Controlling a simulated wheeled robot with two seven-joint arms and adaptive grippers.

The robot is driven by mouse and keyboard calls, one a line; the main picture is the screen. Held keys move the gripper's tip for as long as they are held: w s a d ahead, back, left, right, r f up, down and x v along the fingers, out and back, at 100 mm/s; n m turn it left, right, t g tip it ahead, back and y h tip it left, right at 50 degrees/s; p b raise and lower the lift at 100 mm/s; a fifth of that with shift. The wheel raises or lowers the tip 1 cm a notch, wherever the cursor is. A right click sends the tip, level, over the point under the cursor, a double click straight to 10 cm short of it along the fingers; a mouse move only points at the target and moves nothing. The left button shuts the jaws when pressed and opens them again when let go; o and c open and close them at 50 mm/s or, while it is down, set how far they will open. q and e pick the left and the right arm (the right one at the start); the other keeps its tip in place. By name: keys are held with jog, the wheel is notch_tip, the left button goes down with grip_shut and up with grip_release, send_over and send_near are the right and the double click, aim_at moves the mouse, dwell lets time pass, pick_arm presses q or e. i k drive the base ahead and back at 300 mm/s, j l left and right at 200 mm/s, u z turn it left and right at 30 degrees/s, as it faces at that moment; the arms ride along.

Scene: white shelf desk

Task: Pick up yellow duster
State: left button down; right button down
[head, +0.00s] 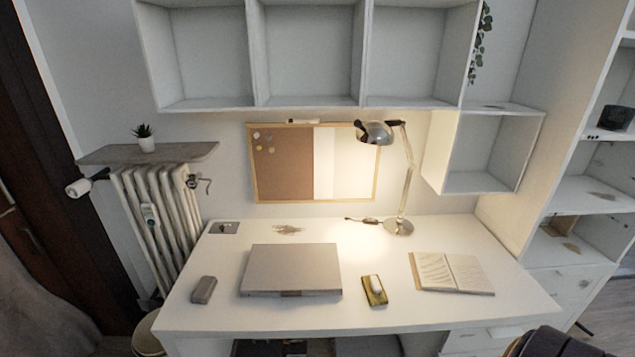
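A small yellow item, which looks like the yellow duster (375,298), lies on the white desk (340,322) near its front edge. A small whitish rounded piece sits on top of it; I cannot tell whether it is part of it. It lies to the right of a closed grey laptop-like slab (291,268) and to the left of an open notebook (452,273). Neither of my grippers shows in the head view.
A small grey block (203,290) lies at the desk's left front. A lit lamp (398,226) stands at the back. Wall cubbies (310,102) hang above. A dark rounded object (558,343) shows at the bottom right. The desk around the yellow item is clear.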

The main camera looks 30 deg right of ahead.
aim_at(375, 292)
jog(key=z, duration=0.4)
jog(key=k+z, duration=0.1)
jog(key=z, duration=0.65)
jog(key=k+z, duration=0.1)
jog(key=z, duration=0.25)
